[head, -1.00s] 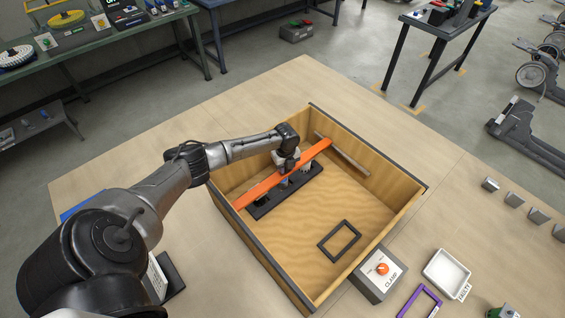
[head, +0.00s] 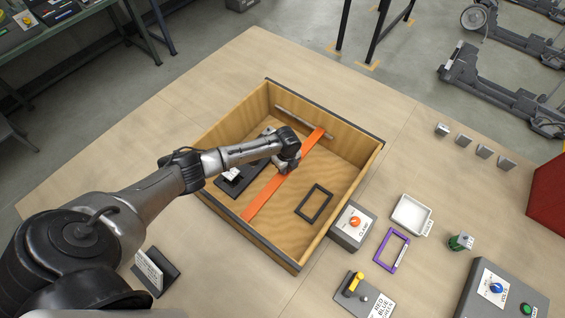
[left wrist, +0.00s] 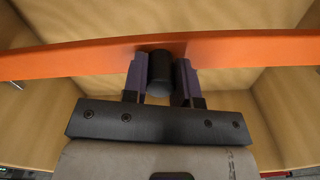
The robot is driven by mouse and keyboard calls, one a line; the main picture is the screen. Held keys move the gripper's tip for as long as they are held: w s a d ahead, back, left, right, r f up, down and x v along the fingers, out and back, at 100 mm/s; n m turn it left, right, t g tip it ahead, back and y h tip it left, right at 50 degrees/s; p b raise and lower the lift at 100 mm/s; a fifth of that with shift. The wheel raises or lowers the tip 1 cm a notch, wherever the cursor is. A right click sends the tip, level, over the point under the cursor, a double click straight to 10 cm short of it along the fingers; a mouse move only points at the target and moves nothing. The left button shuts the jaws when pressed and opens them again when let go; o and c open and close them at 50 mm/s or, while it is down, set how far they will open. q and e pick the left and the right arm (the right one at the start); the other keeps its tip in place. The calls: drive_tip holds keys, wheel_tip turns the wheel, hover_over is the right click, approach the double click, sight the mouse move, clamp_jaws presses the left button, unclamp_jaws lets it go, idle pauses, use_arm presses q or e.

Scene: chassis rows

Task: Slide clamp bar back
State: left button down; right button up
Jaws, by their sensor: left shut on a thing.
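The orange clamp bar (head: 262,199) runs across the inside of the wooden box (head: 222,130), nearly from wall to wall. It also crosses the left wrist view (left wrist: 65,60). My left gripper (head: 286,168) is over the middle of the bar. In the left wrist view its fingers (left wrist: 160,80) are shut on the bar's black knob (left wrist: 160,66), one finger on each side. A black fixture block (head: 232,185) with a light part on it lies left of the bar, partly hidden by my arm. My right gripper is not in view.
A black rectangular frame (head: 314,203) lies on the box floor right of the bar. Outside the box are a CLAMP box with an orange knob (head: 355,222), a white tray (head: 398,222) and a purple frame (head: 380,250). The table's left side is mostly clear.

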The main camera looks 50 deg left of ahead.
use_arm(q)
drive_tip(key=shift+w+d+r, duration=0.1)
drive_tip(key=shift+d, duration=0.1)
drive_tip(key=c, duration=1.4)
unclamp_jaws()
drive_tip(key=o, duration=0.3)
drive_tip(key=shift+d, duration=0.15)
drive_tip(key=shift+o, duration=1)
wheel_tip(320, 180, up, 14)
